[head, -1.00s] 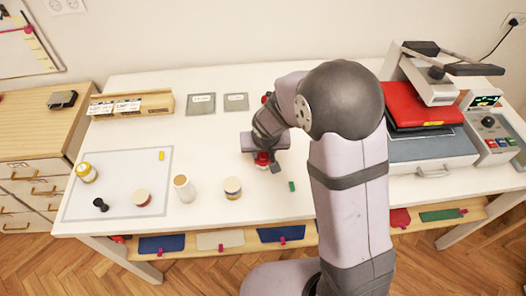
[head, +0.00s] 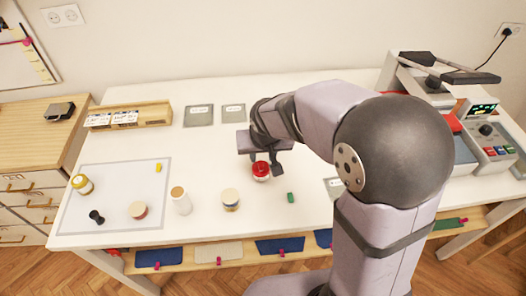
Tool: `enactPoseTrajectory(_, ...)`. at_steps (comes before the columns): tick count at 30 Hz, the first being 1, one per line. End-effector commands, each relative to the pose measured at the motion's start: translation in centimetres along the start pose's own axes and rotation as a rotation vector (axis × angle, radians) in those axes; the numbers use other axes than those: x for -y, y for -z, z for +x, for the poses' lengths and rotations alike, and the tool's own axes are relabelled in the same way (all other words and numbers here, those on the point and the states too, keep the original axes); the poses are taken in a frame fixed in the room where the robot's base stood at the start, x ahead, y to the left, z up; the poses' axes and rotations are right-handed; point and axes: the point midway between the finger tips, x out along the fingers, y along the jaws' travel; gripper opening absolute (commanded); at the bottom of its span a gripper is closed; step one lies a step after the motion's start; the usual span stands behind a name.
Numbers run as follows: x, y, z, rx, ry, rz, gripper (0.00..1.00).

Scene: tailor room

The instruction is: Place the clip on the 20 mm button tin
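My gripper (head: 264,162) is low over the middle of the table with its fingers spread apart. A red-topped round tin (head: 261,171) stands just below and between the fingers; I cannot tell whether they touch it. A small green block (head: 291,197), possibly the clip, lies on the table right of and nearer than that tin. A small yellow block (head: 158,168) of similar shape lies on the grey-bordered mat (head: 120,183).
A white cylinder (head: 181,200) and a small black object (head: 97,217) stand at the left. A wooden box (head: 128,115) and two grey cards (head: 199,115) lie behind. A press machine (head: 490,135) stands at the right. My arm hides the table's right part.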

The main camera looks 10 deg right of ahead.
Motion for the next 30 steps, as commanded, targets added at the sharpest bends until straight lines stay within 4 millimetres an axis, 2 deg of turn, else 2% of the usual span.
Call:
enactPoseTrajectory(3,0.1,0.0,-1.5,-0.005,0.002,0.001,0.30)
enactPoseTrajectory(9,0.0,0.1,-3.2,-0.003,0.001,0.000,0.30)
enactPoseTrajectory(16,0.0,0.0,-3.7,0.000,0.000,0.000,0.30)
enactPoseTrajectory(19,-0.9,-1.1,-3.6,0.024,-0.007,0.001,0.30)
enactPoseTrajectory(23,-3.8,-5.2,-3.1,0.111,-0.028,0.004,0.30)
enactPoseTrajectory(27,-7.1,-11.8,-3.0,0.247,-0.035,0.006,0.30)
enactPoseTrajectory(30,-8.3,-15.9,-3.2,0.325,-0.025,0.007,0.30)
